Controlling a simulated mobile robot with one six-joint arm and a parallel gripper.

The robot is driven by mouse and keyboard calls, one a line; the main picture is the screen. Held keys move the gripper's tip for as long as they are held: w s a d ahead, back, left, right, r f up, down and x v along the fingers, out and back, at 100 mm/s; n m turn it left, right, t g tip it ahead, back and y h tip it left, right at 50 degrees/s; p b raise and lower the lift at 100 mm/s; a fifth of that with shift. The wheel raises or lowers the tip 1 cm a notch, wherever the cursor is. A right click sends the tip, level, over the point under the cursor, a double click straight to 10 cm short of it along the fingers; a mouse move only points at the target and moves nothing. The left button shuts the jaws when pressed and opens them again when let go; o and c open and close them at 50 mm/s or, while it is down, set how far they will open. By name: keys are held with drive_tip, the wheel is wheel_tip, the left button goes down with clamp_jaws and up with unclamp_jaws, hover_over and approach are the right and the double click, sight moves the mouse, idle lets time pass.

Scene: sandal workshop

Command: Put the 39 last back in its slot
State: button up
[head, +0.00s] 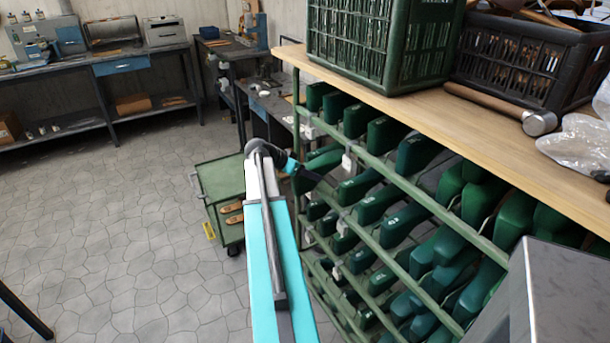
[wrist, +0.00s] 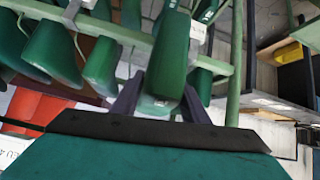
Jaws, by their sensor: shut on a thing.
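My gripper (wrist: 160,98) shows in the wrist view with its dark fingers on either side of a green last (wrist: 167,55). It is shut on that last, whose number I cannot read. In the head view my gripper (head: 312,178) is at the left end of a green rack (head: 402,185), close to its upper rows. The held last cannot be told clearly from the rack's lasts there. Rows of green lasts (head: 374,206) fill the rack's slots. I cannot tell which slot is for the 39 last, nor whether the held last touches the rack.
A wooden top (head: 440,105) over the rack carries a green crate (head: 385,40), a black crate (head: 525,55) and a hammer (head: 538,122). A green trolley (head: 222,178) with sandals stands left of my arm. The tiled floor further left is clear.

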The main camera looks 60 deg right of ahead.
drive_tip(key=shift+s+d+r+p, duration=0.1)
drive_tip(key=shift+s+d+p, duration=0.9)
drive_tip(key=shift+d, duration=0.8)
drive_tip(key=shift+s+d+f+p, duration=0.1)
drive_tip(key=shift+s+d+p, duration=0.45)
drive_tip(key=shift+s+d, duration=1.05)
drive_tip(key=shift+s+d+r+p, duration=0.1)
drive_tip(key=shift+s+d+p, duration=0.75)
drive_tip(key=shift+d, duration=1.2)
drive_tip(key=shift+f+b, duration=0.9)
drive_tip(key=shift+b, duration=0.1)
drive_tip(key=shift+f+b, duration=0.4)
drive_tip(key=shift+b, duration=0.15)
drive_tip(key=o, duration=1.2)
drive_tip(key=shift+a, duration=0.15)
drive_tip(key=b, duration=0.3)
approach(339, 163)
drive_tip(key=w+f, duration=0.2)
drive_tip(key=shift+w+f, duration=0.1)
drive_tip(key=shift+w, duration=0.2)
